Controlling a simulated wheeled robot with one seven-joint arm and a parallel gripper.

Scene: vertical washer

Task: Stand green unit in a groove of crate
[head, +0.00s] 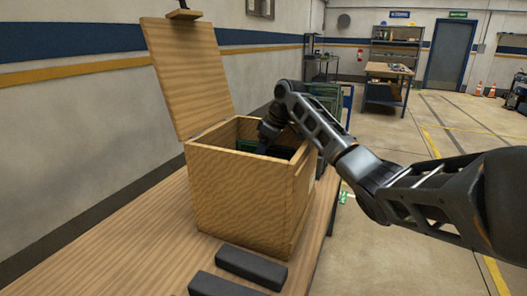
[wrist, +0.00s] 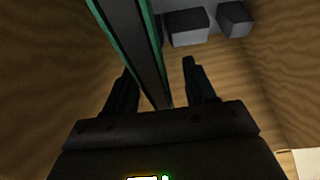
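The wooden crate (head: 235,195) stands on the table with its lid (head: 188,75) raised. A green edge of the green unit (head: 248,146) shows just inside the crate's opening in the head view. In the wrist view the green unit (wrist: 140,40) is a dark slab with green edges, running from the top edge down between my fingers. My gripper (wrist: 160,85) is open, its fingers apart on either side of the slab with gaps visible. In the head view my gripper is partly hidden inside the crate. The unit's lower end and its fit in any groove are hidden.
Dark blocks (wrist: 188,27) show beyond the fingers in the wrist view. Wooden walls (wrist: 45,70) are close on both sides. Two dark bars (head: 250,268) lie on the table (head: 130,230) before the crate. The table left of the crate is clear.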

